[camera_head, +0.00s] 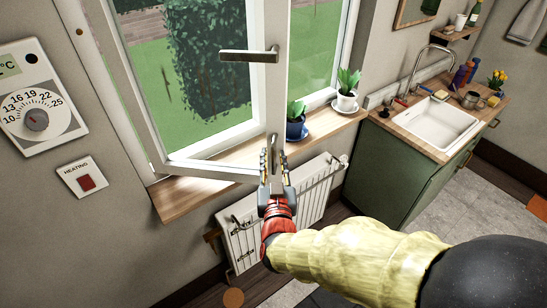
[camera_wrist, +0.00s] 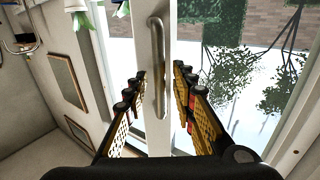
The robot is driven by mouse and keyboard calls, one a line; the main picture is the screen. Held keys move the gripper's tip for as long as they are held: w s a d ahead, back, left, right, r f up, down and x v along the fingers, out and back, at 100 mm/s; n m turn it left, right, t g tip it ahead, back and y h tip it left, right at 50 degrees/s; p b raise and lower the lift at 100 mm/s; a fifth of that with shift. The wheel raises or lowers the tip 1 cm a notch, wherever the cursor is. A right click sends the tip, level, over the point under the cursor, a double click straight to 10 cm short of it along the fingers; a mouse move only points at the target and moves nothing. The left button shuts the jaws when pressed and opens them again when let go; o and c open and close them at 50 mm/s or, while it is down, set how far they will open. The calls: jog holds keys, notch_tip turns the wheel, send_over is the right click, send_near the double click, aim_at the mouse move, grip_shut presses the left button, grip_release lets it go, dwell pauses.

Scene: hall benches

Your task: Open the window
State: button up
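The white-framed window sash (camera_head: 265,100) is swung inward from its frame, with its free edge out over the sill. Its handle (camera_head: 248,56) lies horizontal on the free-edge stile. My gripper (camera_head: 274,160) is at the lower free corner of the sash, below the handle. In the wrist view my gripper (camera_wrist: 160,92) has its two fingers spread, one on each side of the white stile.
A plant in a blue pot (camera_head: 296,125) and one in a white pot (camera_head: 346,98) stand on the wooden sill (camera_head: 190,196), right of the sash. A radiator (camera_head: 310,190) is below. The sink counter (camera_head: 400,118) stands right. A thermostat (camera_head: 38,100) is on the left wall.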

jog(key=s+d, duration=0.1)
jog(key=s, duration=1)
jog(key=shift+d, duration=0.35)
jog(key=shift+f, duration=0.1)
